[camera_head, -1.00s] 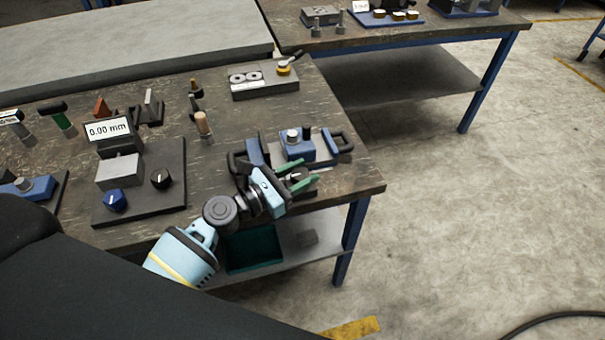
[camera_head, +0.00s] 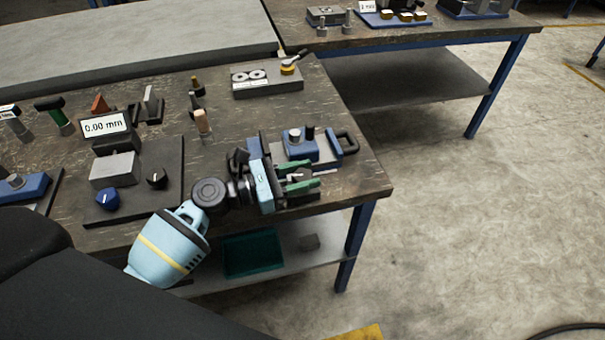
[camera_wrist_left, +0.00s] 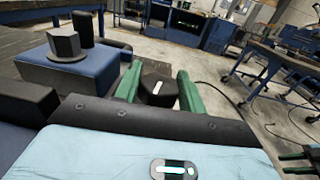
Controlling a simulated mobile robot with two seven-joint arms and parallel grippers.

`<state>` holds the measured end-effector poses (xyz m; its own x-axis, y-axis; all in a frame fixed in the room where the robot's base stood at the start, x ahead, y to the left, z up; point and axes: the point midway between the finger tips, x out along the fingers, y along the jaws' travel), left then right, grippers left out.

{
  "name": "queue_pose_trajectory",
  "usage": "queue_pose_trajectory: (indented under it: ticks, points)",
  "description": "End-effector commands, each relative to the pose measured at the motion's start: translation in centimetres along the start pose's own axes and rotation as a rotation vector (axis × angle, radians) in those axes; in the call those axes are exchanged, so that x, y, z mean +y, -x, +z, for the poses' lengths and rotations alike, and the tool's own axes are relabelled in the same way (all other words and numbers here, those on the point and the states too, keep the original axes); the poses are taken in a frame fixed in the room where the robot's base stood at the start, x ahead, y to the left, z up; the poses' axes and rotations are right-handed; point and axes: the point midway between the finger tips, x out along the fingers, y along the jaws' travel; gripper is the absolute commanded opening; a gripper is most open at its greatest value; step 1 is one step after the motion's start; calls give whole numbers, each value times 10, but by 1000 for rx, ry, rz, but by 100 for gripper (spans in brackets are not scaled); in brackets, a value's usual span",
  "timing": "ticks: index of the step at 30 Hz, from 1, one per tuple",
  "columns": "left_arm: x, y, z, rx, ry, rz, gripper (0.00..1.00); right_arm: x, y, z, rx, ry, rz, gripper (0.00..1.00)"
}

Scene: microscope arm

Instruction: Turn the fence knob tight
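The fence knob (camera_wrist_left: 158,88) is black with a white mark on top. In the left wrist view it sits between the two green fingers of my left gripper (camera_wrist_left: 160,85). In the head view my left gripper (camera_head: 306,175) reaches the front of the blue fixture (camera_head: 294,143), and its fingers partly hide the knob. The fingers are apart, one on each side of the knob; I cannot tell whether they touch it. My right gripper (camera_wrist_left: 296,163) shows at the lower right edge of the left wrist view, its green fingers apart and empty.
Left of the fixture stands a gauge with a 0.00 mm display (camera_head: 105,123), a blue knob (camera_head: 107,199) and a black knob (camera_head: 157,178). A wooden-topped tool (camera_head: 202,123) stands behind. A teal tray (camera_head: 252,255) is on the shelf below. The floor to the right is open.

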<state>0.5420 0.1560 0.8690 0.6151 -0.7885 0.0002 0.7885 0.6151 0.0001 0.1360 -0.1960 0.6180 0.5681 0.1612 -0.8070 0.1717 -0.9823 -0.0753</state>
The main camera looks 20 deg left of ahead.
Motion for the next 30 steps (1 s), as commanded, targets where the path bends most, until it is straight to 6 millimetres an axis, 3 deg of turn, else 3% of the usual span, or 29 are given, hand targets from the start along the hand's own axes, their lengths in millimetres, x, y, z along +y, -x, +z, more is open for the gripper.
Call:
queue_pose_trajectory:
  ticks: [1, 5, 15, 30]
  points:
    - [0, 0, 0, 1, 1, 0, 45, 0, 0, 0, 0, 0, 0, 36]
    - [0, 0, 0, 1, 1, 0, 62, 0, 0, 0, 0, -1, 0, 36]
    - [0, 4, -1, 1, 1, 1, 62, 0, 0, 1, -1, -1, 0, 36]
    - [0, 71, -2, 3, 2, 1, 62, 0, -5, 12, -17, -2, -2, 36]
